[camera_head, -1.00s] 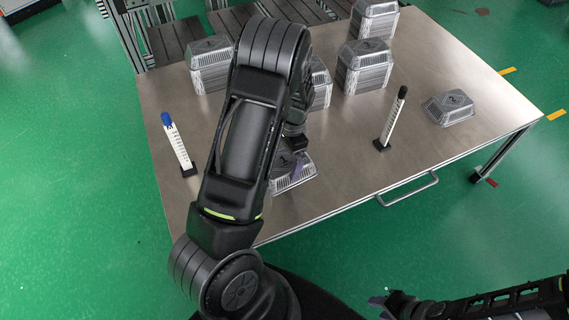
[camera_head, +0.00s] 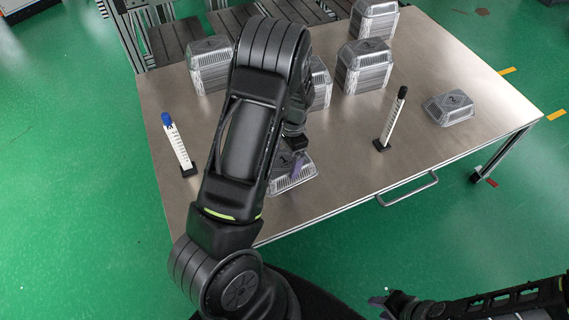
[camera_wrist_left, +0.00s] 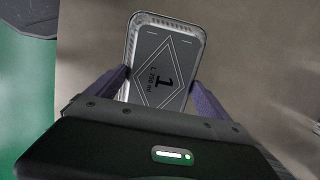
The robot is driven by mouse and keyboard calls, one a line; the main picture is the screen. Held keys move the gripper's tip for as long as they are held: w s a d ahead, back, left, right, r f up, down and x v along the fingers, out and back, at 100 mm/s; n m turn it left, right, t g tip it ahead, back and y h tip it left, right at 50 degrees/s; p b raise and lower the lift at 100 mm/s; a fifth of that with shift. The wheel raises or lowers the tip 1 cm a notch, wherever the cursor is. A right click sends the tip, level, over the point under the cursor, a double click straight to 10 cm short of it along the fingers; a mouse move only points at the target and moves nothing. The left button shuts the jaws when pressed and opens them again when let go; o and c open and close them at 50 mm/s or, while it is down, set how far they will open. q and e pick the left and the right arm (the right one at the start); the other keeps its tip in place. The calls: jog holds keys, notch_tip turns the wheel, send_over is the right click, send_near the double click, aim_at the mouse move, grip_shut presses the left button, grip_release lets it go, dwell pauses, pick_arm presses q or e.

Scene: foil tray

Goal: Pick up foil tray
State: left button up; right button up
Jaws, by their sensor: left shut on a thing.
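A foil tray (camera_head: 293,179) with a printed lid lies near the front edge of the table, partly hidden behind my left arm. In the left wrist view the same foil tray (camera_wrist_left: 163,62), marked "1" and "L 750 ml", sits between the two purple fingers of my left gripper (camera_wrist_left: 160,82). The fingers are shut on its sides. In the head view my left gripper (camera_head: 297,162) is over this tray, which looks to be at table height. My right gripper (camera_head: 388,303) is low at the bottom right, away from the table; its jaws are unclear.
A single tray (camera_head: 449,107) lies at the right. Stacks of trays stand at the back, including a left stack (camera_head: 209,66) and a right stack (camera_head: 364,68). A blue-topped marked post (camera_head: 178,144) and a black-topped post (camera_head: 393,118) stand on the table (camera_head: 345,150).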

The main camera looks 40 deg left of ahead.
aim_at(286, 161)
pick_arm(q)
jog(key=shift+c, duration=1)
notch_tip(286, 161, up, 10)
dwell(0.3)
jog(key=w+d+r+n, duration=0.2)
jog(key=w+d+r, duration=0.2)
jog(key=d, duration=0.5)
jog(key=w+d+r+n, duration=0.2)
jog(key=d+r, duration=0.4)
jog(key=d, duration=0.3)
jog(key=shift+w+d+h, duration=0.15)
jog(key=shift+w+h, duration=0.15)
jog(key=shift+w, duration=0.6)
